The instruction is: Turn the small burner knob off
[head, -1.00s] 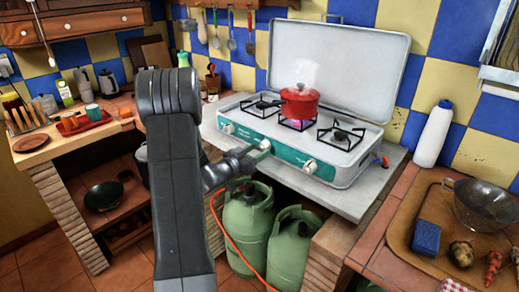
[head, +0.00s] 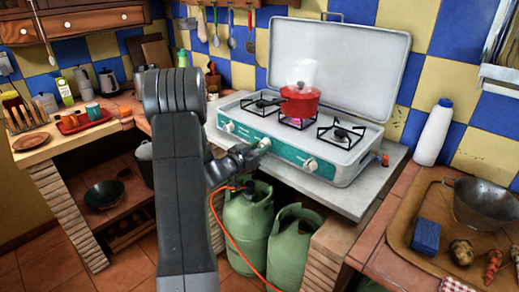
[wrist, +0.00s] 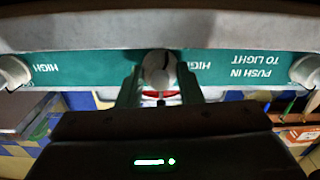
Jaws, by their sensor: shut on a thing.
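The white camping stove (head: 345,158) stands on the counter with its lid up and a teal front panel. Its middle knob (wrist: 158,70) is between my gripper's fingers in the wrist view. My gripper (head: 262,146) is shut on this knob, which it mostly hides in the head view. The left knob (head: 229,127) and right knob (head: 310,166) are free; they show at the sides in the wrist view. A flame (head: 296,123) glows under the red pot (head: 299,101) on the middle burner.
Green gas bottles (head: 247,218) with an orange hose stand below the stove. A white bottle (head: 433,133) stands to the right. A wooden tray (head: 398,235) holds a sponge, a colander and vegetables. The left and right burners are bare.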

